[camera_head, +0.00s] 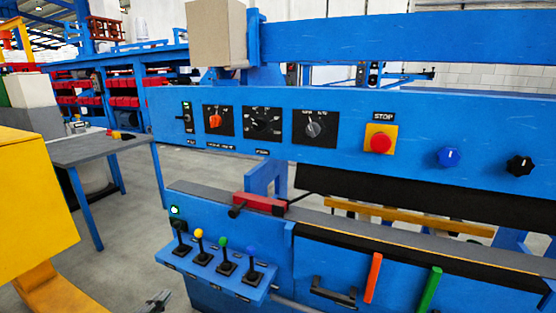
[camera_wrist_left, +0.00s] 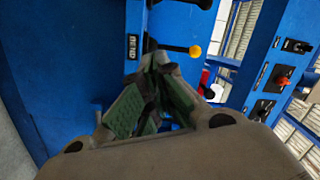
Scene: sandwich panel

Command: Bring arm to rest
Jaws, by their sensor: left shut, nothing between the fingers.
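My left gripper (camera_head: 157,300) shows only as a small dark tip at the bottom edge of the head view, in front of the blue machine and left of its lower front. In the left wrist view its fingers (camera_wrist_left: 155,95) are together and hold nothing. They are near a blue panel with a label reading BEND, close to a dark lever with a yellow knob (camera_wrist_left: 195,51). I cannot tell whether they touch the panel. My right gripper is not in view.
The blue machine (camera_head: 350,245) carries a lever box (camera_head: 215,275) with several coloured knobs, a red stop button (camera_head: 380,143) and dials. A grey table (camera_head: 95,148) stands behind at left. A yellow body (camera_head: 35,190) fills the left edge. Floor between them is clear.

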